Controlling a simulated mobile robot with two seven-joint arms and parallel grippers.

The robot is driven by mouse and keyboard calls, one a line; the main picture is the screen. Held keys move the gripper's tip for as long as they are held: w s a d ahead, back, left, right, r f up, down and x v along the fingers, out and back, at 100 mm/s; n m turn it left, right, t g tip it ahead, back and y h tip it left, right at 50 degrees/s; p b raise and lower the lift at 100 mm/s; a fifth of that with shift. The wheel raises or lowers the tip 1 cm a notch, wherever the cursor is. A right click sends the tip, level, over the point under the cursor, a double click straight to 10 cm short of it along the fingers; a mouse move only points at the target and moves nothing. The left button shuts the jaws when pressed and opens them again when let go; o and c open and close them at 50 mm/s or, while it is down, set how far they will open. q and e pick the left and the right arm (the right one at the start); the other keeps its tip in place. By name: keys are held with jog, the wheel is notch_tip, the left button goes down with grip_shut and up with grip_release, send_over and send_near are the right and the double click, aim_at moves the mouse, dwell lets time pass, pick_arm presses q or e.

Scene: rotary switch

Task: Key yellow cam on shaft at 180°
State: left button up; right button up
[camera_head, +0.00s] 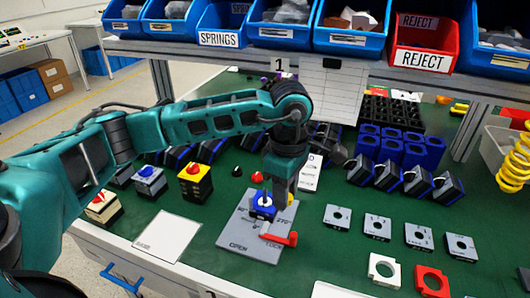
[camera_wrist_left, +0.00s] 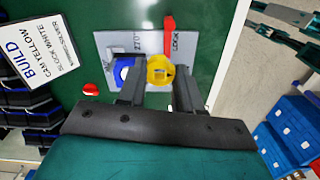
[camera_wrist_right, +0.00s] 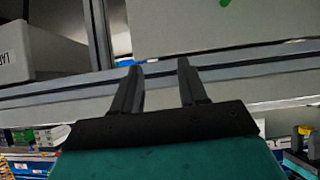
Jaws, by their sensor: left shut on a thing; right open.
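The yellow cam (camera_wrist_left: 160,71), a ring with a dark hole, sits between the fingertips of my left gripper (camera_wrist_left: 160,84), which is shut on it. In the head view only a sliver of yellow shows beside the left gripper (camera_head: 280,190). The gripper hangs over the grey fixture plate (camera_head: 238,228), marked OPEN, LOCK and 270°. A blue base (camera_head: 262,207) with a pale shaft stands on the plate, beside the cam in the wrist view. The cam's height above the plate is unclear. A red lever (camera_head: 281,239) lies on the plate. My right gripper (camera_wrist_right: 160,82) is open and empty.
A build card (camera_wrist_left: 38,52) reads cam yellow, block white. Several grey dial plates (camera_head: 338,217), a white slotted part (camera_head: 384,271) and a red one (camera_head: 431,282) lie to the right. Switch blocks (camera_head: 194,182) stand left. Blue bins (camera_head: 284,24) are above. A blank white sheet (camera_head: 168,237) lies in front.

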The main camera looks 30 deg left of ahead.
pick_arm(q)
jog(key=w+a+m+p, duration=0.1)
jog(key=a+m, duration=0.1)
jog(key=m, duration=1)
jog(key=w+a+r+m+p, duration=0.1)
jog(key=w+a+m+p, duration=0.1)
jog(key=m, duration=0.9)
jog(key=w+a+r+m+p, duration=0.1)
jog(key=a+m, duration=0.2)
jog(key=m, duration=0.9)
jog(key=shift+w+a+r+m+p, duration=0.2)
jog(key=shift+a+m+p, duration=0.1)
jog(key=shift+a+p, duration=0.1)
jog(key=shift+f, duration=0.15)
jog(key=shift+f+b, duration=1.5)
jog(key=shift+f, duration=0.8)
jog(key=shift+f, duration=0.1)
jog(key=shift+f+b, duration=0.7)
jog(key=shift+f, duration=0.3)
